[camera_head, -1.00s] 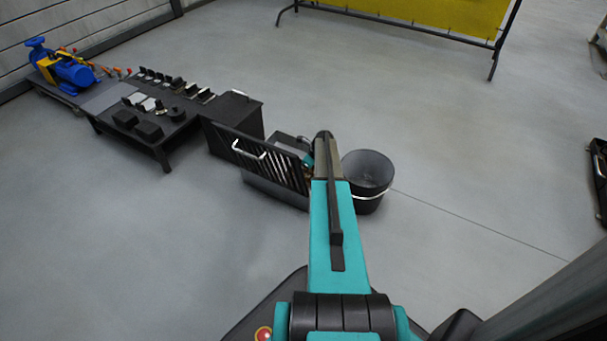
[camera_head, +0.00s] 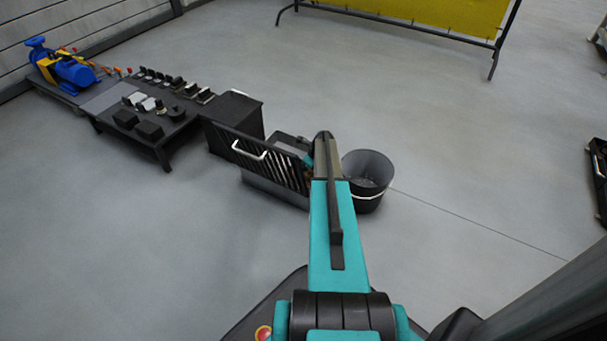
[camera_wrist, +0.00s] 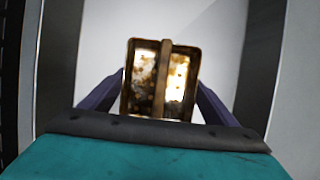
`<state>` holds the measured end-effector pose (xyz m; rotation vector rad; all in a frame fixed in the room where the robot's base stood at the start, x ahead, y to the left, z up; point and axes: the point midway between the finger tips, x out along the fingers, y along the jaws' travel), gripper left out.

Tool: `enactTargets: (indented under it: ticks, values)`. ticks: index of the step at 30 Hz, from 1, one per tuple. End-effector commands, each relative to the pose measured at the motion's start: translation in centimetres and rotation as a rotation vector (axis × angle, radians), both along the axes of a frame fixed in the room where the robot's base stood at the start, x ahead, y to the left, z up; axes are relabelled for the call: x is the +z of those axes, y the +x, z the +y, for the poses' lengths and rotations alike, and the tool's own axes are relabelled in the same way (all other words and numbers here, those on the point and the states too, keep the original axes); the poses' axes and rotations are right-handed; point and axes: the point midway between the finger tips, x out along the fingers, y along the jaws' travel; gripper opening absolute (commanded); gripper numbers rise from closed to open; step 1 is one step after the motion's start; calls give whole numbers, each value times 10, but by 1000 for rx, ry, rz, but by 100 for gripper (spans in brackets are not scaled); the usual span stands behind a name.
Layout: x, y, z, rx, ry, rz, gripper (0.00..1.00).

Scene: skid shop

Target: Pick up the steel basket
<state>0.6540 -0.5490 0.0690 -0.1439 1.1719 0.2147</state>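The steel basket (camera_wrist: 127,105) shows in the wrist view as a small rectangular container with a brownish rim. A handle bar (camera_wrist: 174,80) crosses its middle, with bright and dark speckled patches on either side. My gripper (camera_wrist: 161,78) is open, with one dark finger on each side of the basket. The handle lies between the fingers and apart from both. I cannot tell how far the fingertips are above the rim. In the head view my arm hides most of the basket's area.
A dark slatted panel with a white handle (camera_head: 250,152) stands left of my arm, against a grey bin. A black bucket (camera_head: 368,170) stands close on the right. A low table of parts (camera_head: 150,130) and a blue pump (camera_head: 68,70) are farther left.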

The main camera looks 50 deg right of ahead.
Motion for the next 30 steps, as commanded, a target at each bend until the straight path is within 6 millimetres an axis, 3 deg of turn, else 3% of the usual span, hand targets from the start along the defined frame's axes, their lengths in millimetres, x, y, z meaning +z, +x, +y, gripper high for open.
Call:
enactTargets:
  ticks: [1,3,24,30]
  values:
    - [0,0,0,0,0,0,68]
    - [0,0,0,0,0,0,56]
    - [4,-1,0,-1,0,-1,56]
    - [27,-1,0,-2,0,-1,56]
